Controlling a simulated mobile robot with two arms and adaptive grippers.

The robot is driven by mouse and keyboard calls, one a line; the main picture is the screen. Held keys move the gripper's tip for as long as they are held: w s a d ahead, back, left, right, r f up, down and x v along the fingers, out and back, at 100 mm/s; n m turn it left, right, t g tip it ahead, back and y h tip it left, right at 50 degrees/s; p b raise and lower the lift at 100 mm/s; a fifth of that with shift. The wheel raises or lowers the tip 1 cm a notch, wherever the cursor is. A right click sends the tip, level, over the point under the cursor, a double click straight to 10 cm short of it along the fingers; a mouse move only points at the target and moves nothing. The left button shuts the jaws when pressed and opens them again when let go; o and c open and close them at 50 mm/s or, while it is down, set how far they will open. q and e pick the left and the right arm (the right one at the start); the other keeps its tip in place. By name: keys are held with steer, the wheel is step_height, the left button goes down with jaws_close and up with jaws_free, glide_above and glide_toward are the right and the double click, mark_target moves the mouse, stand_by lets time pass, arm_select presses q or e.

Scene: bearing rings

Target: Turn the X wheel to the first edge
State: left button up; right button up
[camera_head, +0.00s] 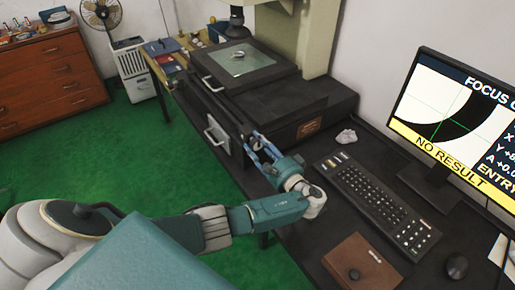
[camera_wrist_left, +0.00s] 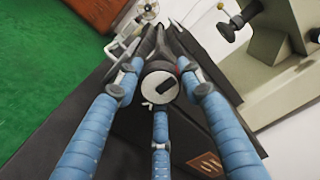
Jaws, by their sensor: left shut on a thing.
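My left gripper (camera_head: 262,150) reaches the front of the dark measuring machine, by the near end of its stage. In the left wrist view its blue fingers (camera_wrist_left: 160,100) close around a round wheel (camera_wrist_left: 158,86) with a pale face and a dark slot-like mark. The fingers are shut on this wheel, which I take to be the X wheel; in the head view the fingers hide it. The monitor (camera_head: 455,120) shows a dark curved band, a green cross and the words NO RESULT. The stage glass (camera_head: 240,62) carries a small ring (camera_head: 238,54). My right gripper is not in view.
A metal handle (camera_head: 216,139) stands out at the machine's front left. Green floor is clear at left.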

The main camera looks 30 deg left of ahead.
arm_select(q)
steer(key=shift+s+a+n+b, duration=0.1)
steer(key=shift+n+b, duration=0.7)
steer(key=shift+n, duration=0.4)
steer(key=o, duration=1.2)
steer(key=shift+s, duration=0.1)
steer(key=shift+c, duration=0.2)
steer(key=shift+d, duration=0.35)
steer(key=v, duration=1.1)
steer(key=shift+s, duration=0.15)
steer(key=shift+d, duration=0.15)
